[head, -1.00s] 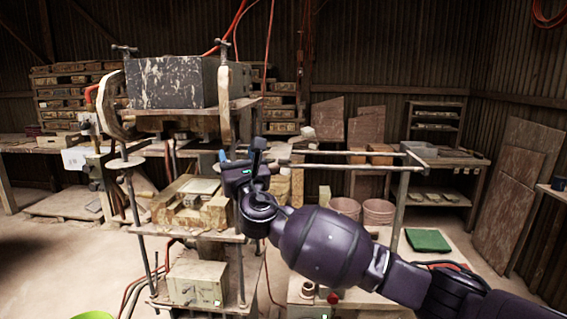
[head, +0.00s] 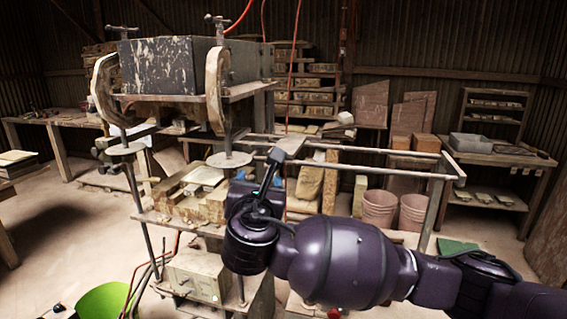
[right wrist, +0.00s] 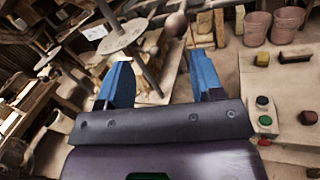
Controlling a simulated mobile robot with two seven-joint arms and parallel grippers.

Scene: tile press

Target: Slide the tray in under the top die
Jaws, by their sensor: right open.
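The press stands left of centre in the head view. Its large grey speckled block (head: 165,66) sits on the upper plate, between pale curved clamps; I take the top die to be up there, but cannot make out its underside. Below, a wooden frame (head: 212,208) around a pale flat slab rests on the lower plate; whether this is the tray is unclear. My right gripper (head: 255,176) is in front of the press's right side, with nothing seen between its fingers. The right wrist view shows its blue fingers (right wrist: 160,72) apart, with a round brown knob (right wrist: 176,24) beyond them. My left gripper is out of view.
Two metal rails (head: 350,150) run right from the press to a post. Buttons (right wrist: 264,121) show at the right wrist view's right. A lime-green object (head: 103,300) lies bottom left.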

